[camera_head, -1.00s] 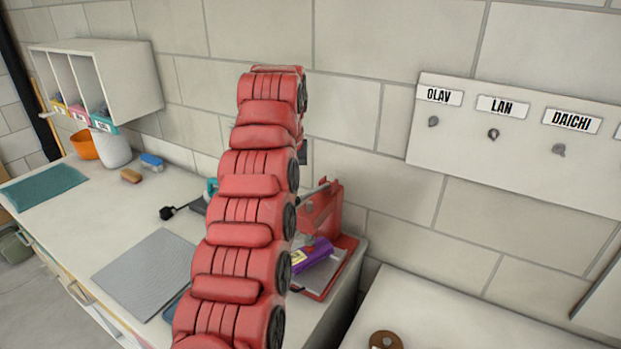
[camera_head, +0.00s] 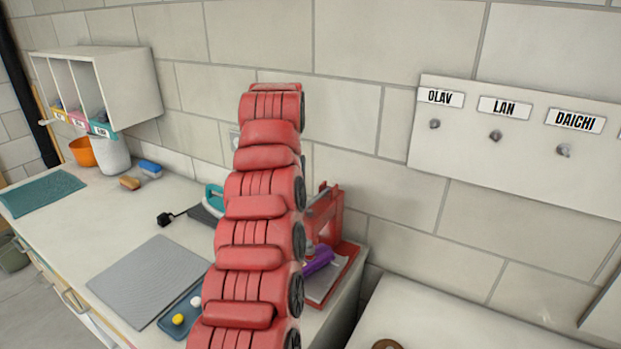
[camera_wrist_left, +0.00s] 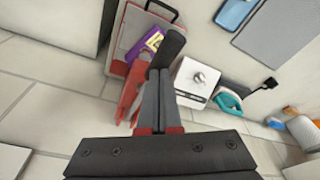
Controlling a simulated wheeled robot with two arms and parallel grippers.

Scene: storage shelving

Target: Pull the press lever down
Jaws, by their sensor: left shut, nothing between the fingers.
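The red press (camera_head: 328,212) stands at the right end of the counter in the head view, partly hidden behind my red arm. It also shows in the left wrist view (camera_wrist_left: 130,92). A dark cylindrical grip (camera_wrist_left: 173,42), seemingly the lever's handle, shows just beyond my left fingertips; I cannot tell whether they touch it. My left gripper (camera_wrist_left: 159,74) is shut and empty, close beside the press. It is hidden in the head view. A purple item (camera_head: 318,260) lies on the press base (camera_head: 344,268). My right gripper is not in view.
A white box with a grey knob (camera_wrist_left: 197,77) and a teal-handled item (camera_wrist_left: 229,101) are beside the gripper. A grey mat (camera_head: 148,278) and a blue tray (camera_head: 172,322) lie on the counter. The wall stands close behind; a hook board (camera_head: 520,150) hangs at right.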

